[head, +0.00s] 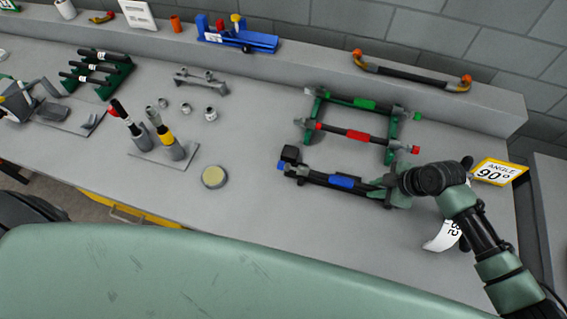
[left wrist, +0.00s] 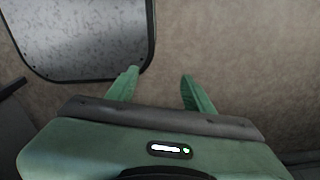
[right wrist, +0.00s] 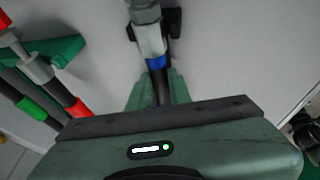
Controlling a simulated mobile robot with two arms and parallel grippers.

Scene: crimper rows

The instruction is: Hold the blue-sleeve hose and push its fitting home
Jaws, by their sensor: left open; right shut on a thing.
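The blue-sleeve hose (head: 341,182) lies nearest me on the stand, black with a blue sleeve at its middle. At its left end are a blue tip (head: 282,165) and a black block (head: 291,153). My right gripper (head: 393,190) is at its right end and hides part of that end. In the right wrist view its fingers (right wrist: 157,88) close on the black hose, just below a blue band and a grey fitting (right wrist: 150,40). How deep the fitting sits I cannot tell. My left gripper (left wrist: 158,82) is open and empty, away from the bench.
Red-sleeve (head: 360,135) and green-sleeve (head: 364,104) hoses lie behind. An angle sign (head: 498,172) and a white tag (head: 443,236) are near my right arm. A round pad (head: 214,177) and upright tools (head: 166,137) stand left. Bench between pad and hose is clear.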

